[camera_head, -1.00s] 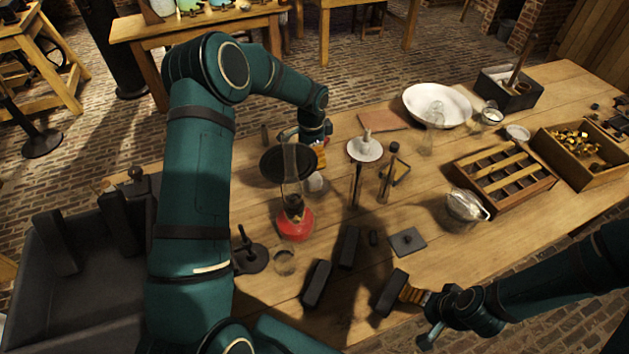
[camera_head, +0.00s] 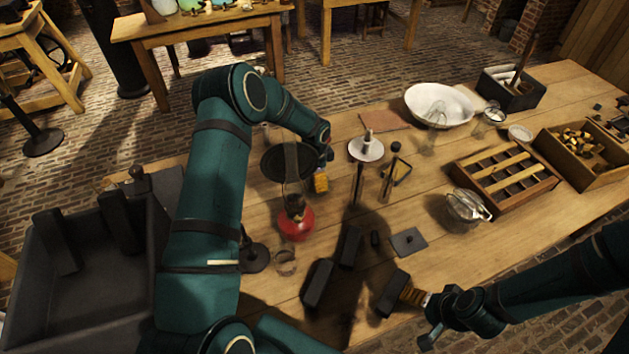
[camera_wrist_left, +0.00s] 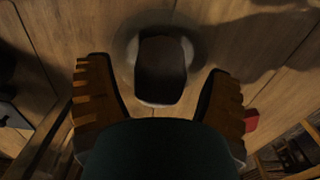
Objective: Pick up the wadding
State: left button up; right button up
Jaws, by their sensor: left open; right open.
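My left gripper (camera_head: 321,181) is over the table, just right of the black round disc and behind the red-based glass lamp (camera_head: 296,212). In the left wrist view its two ribbed orange fingers (camera_wrist_left: 160,100) stand wide apart and hold nothing. Ahead of and between them is a dark rounded thing (camera_wrist_left: 160,68) with a blurred pale rim; I cannot tell whether it is the wadding. In the head view the spot under this gripper is hidden by the hand. My right gripper (camera_head: 412,295) is open at the front edge, beside a dark block (camera_head: 389,294).
Dark blocks (camera_head: 317,284) lie in front of the lamp. A small glass (camera_head: 285,262) and a dark stand (camera_head: 253,256) are near my left arm. A white-based stand (camera_head: 366,148), a white basin (camera_head: 438,104) and a slotted wooden rack (camera_head: 506,178) are to the right.

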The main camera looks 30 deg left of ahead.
pick_arm(q)
jog(key=c, duration=1)
jog(key=shift+c, duration=0.2)
notch_tip(320, 180, up, 10)
jog(key=shift+r, duration=0.1)
jog(key=shift+o, duration=0.3)
jog(key=shift+c, duration=0.9)
